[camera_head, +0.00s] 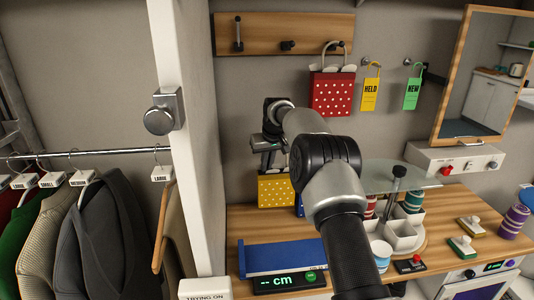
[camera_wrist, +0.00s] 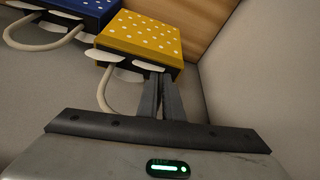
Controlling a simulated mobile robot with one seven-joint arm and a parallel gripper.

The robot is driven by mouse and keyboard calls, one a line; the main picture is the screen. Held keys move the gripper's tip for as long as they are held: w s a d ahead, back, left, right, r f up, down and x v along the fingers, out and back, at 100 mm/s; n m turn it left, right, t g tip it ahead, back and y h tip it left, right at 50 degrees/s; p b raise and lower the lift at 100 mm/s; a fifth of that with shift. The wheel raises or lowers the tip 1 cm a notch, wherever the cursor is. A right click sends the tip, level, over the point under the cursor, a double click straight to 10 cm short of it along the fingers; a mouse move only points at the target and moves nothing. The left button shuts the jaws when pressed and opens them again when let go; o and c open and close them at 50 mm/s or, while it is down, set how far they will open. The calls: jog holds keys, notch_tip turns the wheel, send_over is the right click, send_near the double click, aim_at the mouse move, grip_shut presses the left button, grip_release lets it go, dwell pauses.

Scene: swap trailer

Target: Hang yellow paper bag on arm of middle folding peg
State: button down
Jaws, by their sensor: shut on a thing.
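The yellow paper bag (camera_head: 275,190) with white dots is below my gripper (camera_head: 269,142), near the back wall; it also shows in the wrist view (camera_wrist: 140,36). My gripper's fingers (camera_wrist: 161,95) are shut at the bag's top, by its white paper and pale handle. The exact grip point is hard to see. I cannot tell whether the bag touches the counter. The middle folding peg (camera_head: 287,46) is a short dark stub on the wooden board (camera_head: 262,22), empty, above my gripper. The left peg (camera_head: 238,34) stands upright. A red dotted bag (camera_head: 332,93) hangs at the right peg.
A blue bag (camera_wrist: 70,8) is beside the yellow one, mostly hidden by my arm in the head view. HELD (camera_head: 370,88) and NEW (camera_head: 412,94) tags hang right of the red bag. A white post (camera_head: 190,200) stands left. The counter (camera_head: 235,225) holds a blue-topped measuring device (camera_head: 285,258).

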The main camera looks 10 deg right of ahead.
aim_at(268, 175)
notch_tip(268, 175, down, 6)
dwell(0.5)
jog(key=shift+f, duration=0.2)
jog(key=c, duration=1.9)
grip_release()
